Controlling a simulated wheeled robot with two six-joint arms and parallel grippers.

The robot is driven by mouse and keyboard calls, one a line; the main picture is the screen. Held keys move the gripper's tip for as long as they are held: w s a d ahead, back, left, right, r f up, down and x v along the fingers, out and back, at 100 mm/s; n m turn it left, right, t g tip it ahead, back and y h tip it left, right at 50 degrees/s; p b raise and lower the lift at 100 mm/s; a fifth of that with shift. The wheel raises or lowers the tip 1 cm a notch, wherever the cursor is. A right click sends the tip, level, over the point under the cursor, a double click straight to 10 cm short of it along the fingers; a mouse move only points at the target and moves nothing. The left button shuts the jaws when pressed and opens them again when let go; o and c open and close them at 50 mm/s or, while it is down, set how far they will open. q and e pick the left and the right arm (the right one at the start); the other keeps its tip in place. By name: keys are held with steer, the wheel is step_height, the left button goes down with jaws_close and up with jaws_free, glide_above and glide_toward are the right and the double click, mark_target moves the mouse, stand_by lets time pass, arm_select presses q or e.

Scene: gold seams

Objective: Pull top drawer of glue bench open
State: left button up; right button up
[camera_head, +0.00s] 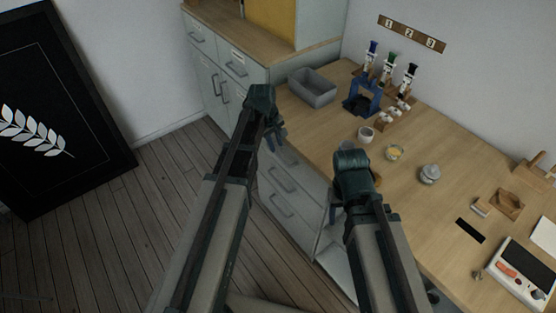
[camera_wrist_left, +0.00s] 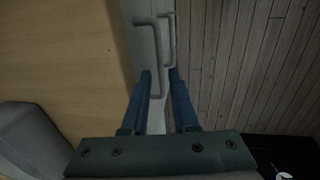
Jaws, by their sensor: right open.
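The glue bench (camera_head: 407,187) has a wooden top and pale drawer fronts facing left. Two lower drawer handles (camera_head: 284,181) show below my left gripper (camera_head: 275,143), which hides part of the upper front. In the left wrist view, a grey bar handle (camera_wrist_left: 156,70) reaches between the fingers of my left gripper (camera_wrist_left: 161,78). The fingers are apart, with a gap around the handle; contact cannot be made out. A second handle (camera_wrist_left: 171,30) shows beyond. No drawer looks pulled out. My right gripper (camera_head: 333,213) is open by the bench's front edge, its fingers mostly hidden.
A grey bin (camera_head: 313,88), a blue stand (camera_head: 361,98) with bottles, small cups (camera_head: 366,134) and a jar (camera_head: 429,174) stand on the bench top. A cabinet (camera_head: 207,71) adjoins at the back. The plank floor (camera_head: 130,220) left of the drawers is clear.

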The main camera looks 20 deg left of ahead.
mark_target(279, 156)
arm_select(q)
steer(key=f+b, duration=0.1)
steer(key=f, duration=0.1)
steer(key=f+b, duration=0.2)
steer(key=w+f+b, duration=0.1)
steer(key=shift+d+f+b, duration=0.35)
steer(key=shift+f, duration=0.05)
jaws_close()
steer(key=shift+s, duration=0.1)
stand_by(1.0)
